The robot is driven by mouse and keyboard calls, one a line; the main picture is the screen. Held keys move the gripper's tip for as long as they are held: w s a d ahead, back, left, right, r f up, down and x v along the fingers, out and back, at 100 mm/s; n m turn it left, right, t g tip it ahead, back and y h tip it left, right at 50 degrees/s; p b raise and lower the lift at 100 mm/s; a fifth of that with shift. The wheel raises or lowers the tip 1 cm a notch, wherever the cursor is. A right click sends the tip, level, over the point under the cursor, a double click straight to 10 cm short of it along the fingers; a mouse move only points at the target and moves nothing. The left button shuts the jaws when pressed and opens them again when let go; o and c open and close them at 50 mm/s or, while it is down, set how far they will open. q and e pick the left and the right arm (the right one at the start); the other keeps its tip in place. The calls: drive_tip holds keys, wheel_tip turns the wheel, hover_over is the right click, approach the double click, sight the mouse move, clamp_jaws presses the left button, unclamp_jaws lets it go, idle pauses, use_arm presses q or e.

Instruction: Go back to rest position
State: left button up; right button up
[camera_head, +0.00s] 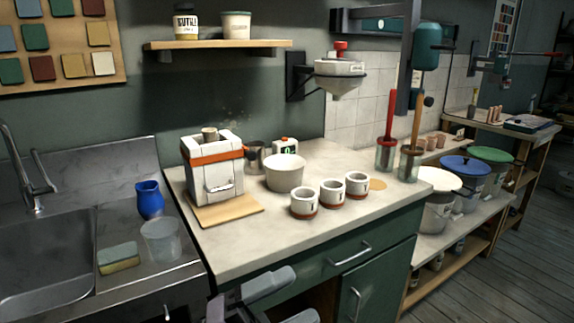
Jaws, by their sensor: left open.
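My left gripper (283,299) shows at the bottom edge of the head view, in front of the counter's green cabinet. Its grey fingers are apart with nothing between them, and its lower part is cut off by the frame. It stands clear of the objects on the counter. My right gripper is not in view.
The counter (245,245) holds a white plaster mould with an orange band (213,172) on a wooden board (227,208), a white bowl (284,176) and three small cups (331,194). A blue jug (150,199), a clear cup (161,241) and a sponge (118,258) stand by the sink (45,262).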

use_arm(q)
drive_tip(key=s+a+f+n+t+y+p, duration=0.15)
drive_tip(key=a+f+n+t+y, duration=0.35)
drive_tip(key=a+f+n+y, duration=0.6)
drive_tip(key=s+a+f+n+t+y+p, duration=0.15)
drive_tip(key=a+f+n+t+y, duration=0.5)
drive_tip(key=n, duration=0.75)
drive_tip(key=s+a+f+n+g+y, duration=0.2)
drive_tip(key=s+f+g, duration=0.4)
drive_tip(key=s+f, duration=0.3)
drive_tip(key=s+a+n, duration=0.1)
drive_tip(key=n, duration=0.1)
drive_tip(key=shift+f+n, duration=0.3)
drive_tip(key=shift+f, duration=0.1)
